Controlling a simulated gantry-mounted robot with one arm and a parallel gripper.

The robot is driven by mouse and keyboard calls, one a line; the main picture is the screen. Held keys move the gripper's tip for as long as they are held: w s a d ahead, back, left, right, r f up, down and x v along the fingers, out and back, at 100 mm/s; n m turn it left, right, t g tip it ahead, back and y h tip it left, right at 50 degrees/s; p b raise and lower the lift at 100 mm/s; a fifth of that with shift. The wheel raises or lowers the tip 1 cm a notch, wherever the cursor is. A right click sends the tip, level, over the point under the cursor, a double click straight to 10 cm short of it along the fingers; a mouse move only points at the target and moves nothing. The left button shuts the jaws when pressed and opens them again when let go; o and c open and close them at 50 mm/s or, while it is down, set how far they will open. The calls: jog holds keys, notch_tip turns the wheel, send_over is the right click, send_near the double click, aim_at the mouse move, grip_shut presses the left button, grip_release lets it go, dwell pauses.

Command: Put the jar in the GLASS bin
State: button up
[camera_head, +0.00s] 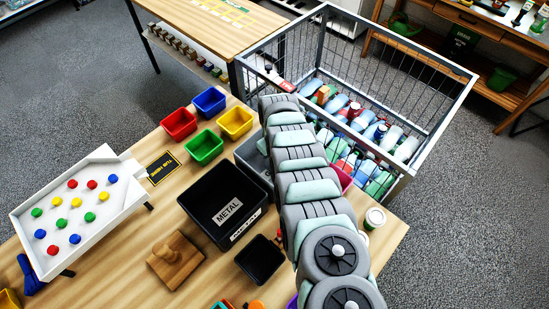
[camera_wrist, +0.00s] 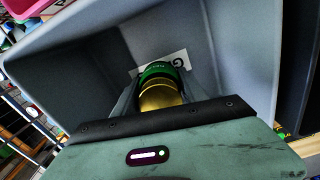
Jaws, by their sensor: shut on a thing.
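The jar (camera_wrist: 158,94), with a green lid and a yellowish body, shows in the wrist view between the fingers of my gripper (camera_wrist: 155,100). My gripper is shut on it. The walls of a grey bin (camera_wrist: 240,45) surround the jar in this view, so it is at or inside the bin's opening; its exact height cannot be told. A white label with a "G" shows behind the jar. In the head view the grey bin (camera_head: 245,152) is mostly hidden behind my arm, and the jar and gripper are hidden too.
The black METAL bin (camera_head: 200,190) stands left of the grey bin. A small black tray (camera_head: 260,258), a wooden stamp-like block (camera_head: 174,258) and a lidded tub (camera_head: 375,217) are on the table. A wire cage (camera_head: 440,95) of bottles stands behind.

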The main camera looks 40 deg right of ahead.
jog(key=shift+f+b, duration=1.2)
jog(key=shift+f, duration=0.25)
jog(key=o, duration=2.1)
jog(key=shift+r, duration=0.1)
notch_tip(320, 180, up, 16)
jog(key=p, duration=1.6)
jog(key=shift+p, duration=0.3)
